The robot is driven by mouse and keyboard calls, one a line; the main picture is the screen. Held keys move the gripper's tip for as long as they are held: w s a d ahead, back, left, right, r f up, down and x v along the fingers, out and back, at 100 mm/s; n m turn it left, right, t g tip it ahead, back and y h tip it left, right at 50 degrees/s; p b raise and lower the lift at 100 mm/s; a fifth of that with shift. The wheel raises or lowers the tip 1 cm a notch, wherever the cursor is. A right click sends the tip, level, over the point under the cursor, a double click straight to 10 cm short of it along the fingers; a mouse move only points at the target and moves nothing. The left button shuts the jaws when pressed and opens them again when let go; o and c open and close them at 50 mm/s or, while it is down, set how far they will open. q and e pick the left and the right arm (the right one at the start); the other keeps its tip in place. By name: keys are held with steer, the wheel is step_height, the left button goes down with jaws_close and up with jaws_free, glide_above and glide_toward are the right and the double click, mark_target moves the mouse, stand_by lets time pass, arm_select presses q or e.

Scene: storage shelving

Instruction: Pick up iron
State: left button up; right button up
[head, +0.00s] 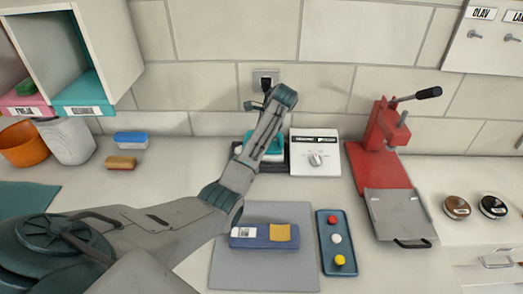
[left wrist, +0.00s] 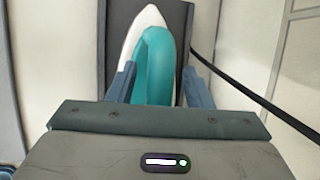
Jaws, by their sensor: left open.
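The iron (left wrist: 152,62) has a teal handle and body and a white soleplate edge. It rests on a dark stand (left wrist: 184,18) in the left wrist view. My left gripper (left wrist: 161,82) is open, with one finger on each side of the teal handle. I cannot tell whether the fingers touch it. In the head view my left arm reaches across the counter and covers most of the iron (head: 276,145); only teal parts show beside the arm. My right gripper is not in view.
A white control box (head: 315,152) with a dial stands right of the iron. A red press (head: 382,150) is further right. A black cord (left wrist: 250,92) runs beside the stand.

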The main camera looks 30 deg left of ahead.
arm_select(q)
steer(key=shift+d+r, duration=0.1)
jaws_close()
stand_by(1.2)
